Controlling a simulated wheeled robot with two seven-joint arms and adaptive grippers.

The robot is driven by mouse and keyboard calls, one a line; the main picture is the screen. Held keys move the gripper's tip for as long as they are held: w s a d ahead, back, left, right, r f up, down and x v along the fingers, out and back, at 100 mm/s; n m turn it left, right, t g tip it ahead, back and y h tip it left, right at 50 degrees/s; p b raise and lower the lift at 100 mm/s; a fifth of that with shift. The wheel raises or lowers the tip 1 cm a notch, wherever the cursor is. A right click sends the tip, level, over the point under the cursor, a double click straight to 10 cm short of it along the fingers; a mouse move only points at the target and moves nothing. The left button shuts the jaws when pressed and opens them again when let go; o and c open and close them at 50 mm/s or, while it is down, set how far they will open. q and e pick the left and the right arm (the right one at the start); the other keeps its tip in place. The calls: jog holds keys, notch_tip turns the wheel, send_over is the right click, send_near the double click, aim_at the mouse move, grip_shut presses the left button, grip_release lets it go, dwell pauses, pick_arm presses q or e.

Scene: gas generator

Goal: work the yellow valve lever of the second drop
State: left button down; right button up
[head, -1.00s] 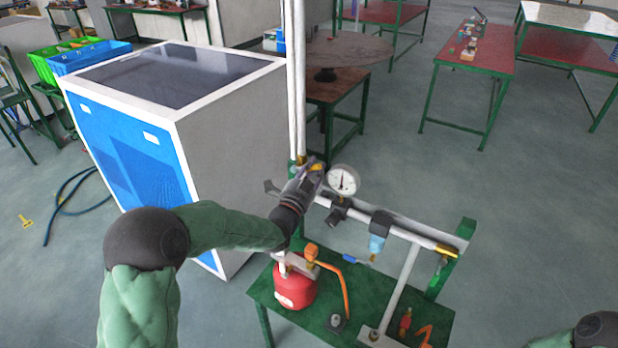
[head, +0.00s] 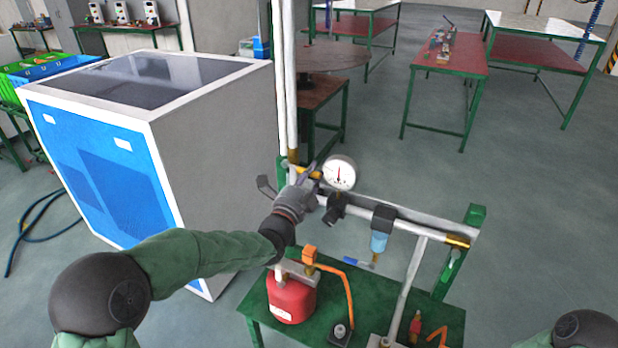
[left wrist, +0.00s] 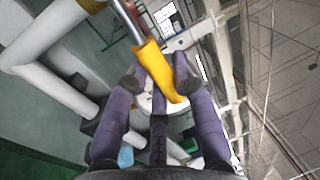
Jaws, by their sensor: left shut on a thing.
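The yellow valve lever (left wrist: 165,72) lies between the fingers of my left gripper (left wrist: 158,75) in the left wrist view. In the head view only a small part of the yellow lever (head: 315,175) shows, beside the white vertical pipe (head: 291,90) and left of the round gauge (head: 339,173). My left gripper (head: 306,178) is shut on the lever there, and its fingers hide most of it. The exact finger contact is hard to see. My right gripper is not in view.
A filter with a blue bowl (head: 379,242) and a blue-handled valve (head: 358,262) hang right of the gauge. A red tank (head: 291,297) stands on the green bench (head: 385,292) below. A large blue and grey cabinet (head: 215,150) stands close on the left.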

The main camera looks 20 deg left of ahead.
pick_arm(q)
jog(key=shift+f, duration=0.2)
jog(key=c, duration=1)
grip_release()
jog(key=shift+s, duration=0.1)
jog(key=d+v, duration=0.1)
jog(key=v, duration=1)
jog(key=shift+s+a, duration=0.45)
